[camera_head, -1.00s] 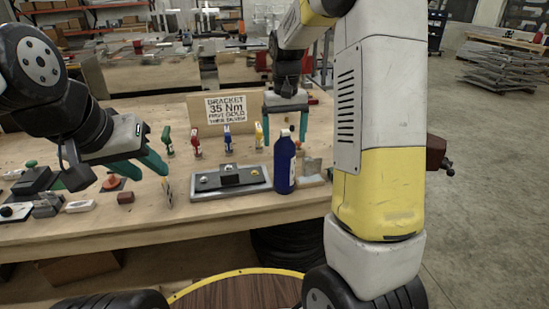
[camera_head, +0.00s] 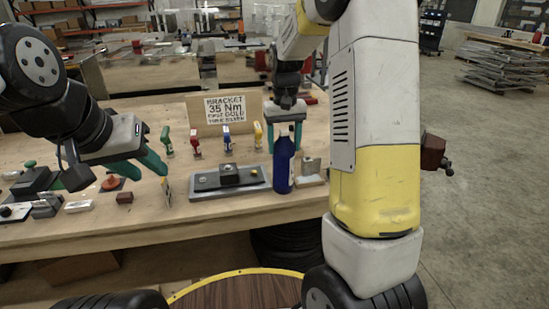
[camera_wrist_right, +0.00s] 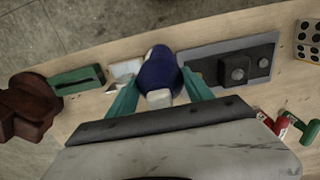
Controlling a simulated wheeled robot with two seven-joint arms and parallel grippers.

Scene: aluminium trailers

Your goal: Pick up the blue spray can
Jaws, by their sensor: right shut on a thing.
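The blue spray can (camera_head: 283,168) stands upright near the front edge of the wooden workbench. My left gripper (camera_head: 122,178) is open and empty over the left part of the bench.
A grey fixture plate (camera_head: 230,183) lies close left of the can. A small block on a pale base (camera_head: 310,172) is to its right. A brown vise (camera_head: 433,152) is at the right edge.

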